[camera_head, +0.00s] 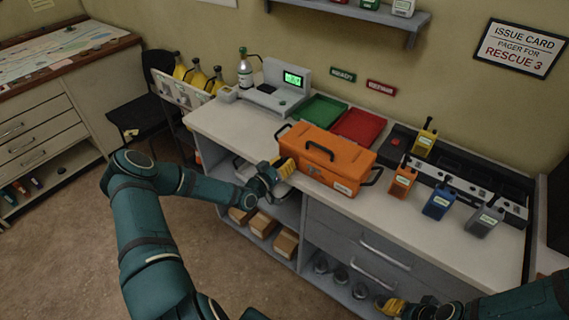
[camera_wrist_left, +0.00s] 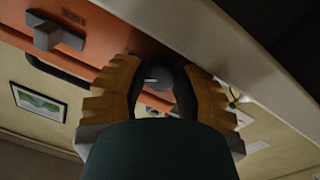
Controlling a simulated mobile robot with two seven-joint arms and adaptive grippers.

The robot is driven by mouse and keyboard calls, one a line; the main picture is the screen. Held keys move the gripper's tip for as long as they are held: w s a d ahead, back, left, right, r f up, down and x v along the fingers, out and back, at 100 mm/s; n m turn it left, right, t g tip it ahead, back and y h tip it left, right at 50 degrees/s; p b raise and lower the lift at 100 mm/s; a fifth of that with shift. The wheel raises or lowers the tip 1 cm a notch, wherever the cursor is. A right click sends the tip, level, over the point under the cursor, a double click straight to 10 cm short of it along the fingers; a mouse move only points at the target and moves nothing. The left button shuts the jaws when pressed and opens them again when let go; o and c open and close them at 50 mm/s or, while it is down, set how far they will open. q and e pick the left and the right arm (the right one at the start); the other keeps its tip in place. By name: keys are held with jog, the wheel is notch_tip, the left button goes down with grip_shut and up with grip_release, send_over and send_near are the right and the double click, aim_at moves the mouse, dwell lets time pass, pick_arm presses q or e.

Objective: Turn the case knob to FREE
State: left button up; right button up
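The orange case (camera_head: 325,158) stands on the white counter, with a dark handle on top. My left gripper (camera_head: 284,168) is at the case's left front end. In the left wrist view the orange case face (camera_wrist_left: 100,35) fills the top left, with a grey latch (camera_wrist_left: 55,35) on it. A dark round knob (camera_wrist_left: 163,76) with a short white mark sits between the fingers of my left gripper (camera_wrist_left: 162,80), which appear to press on it from both sides. I cannot read any knob label. My right gripper (camera_head: 392,306) is low, in front of the drawers; its fingertips are unclear.
A green tray (camera_head: 320,110) and a red tray (camera_head: 358,126) lie behind the case. Several radios, including an orange one (camera_head: 403,180) and a blue one (camera_head: 438,202), stand to its right. A scale-like device (camera_head: 275,90) is at the left. The counter front (camera_head: 380,212) is clear.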

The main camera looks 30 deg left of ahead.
pick_arm(q)
grip_shut()
jog(key=m+b, duration=0.5)
jog(key=shift+f, duration=0.1)
jog(key=shift+m+b, duration=0.75)
jog(key=shift+m, duration=0.05)
jog(key=o, duration=0.7)
grip_release()
jog(key=shift+o, duration=0.2)
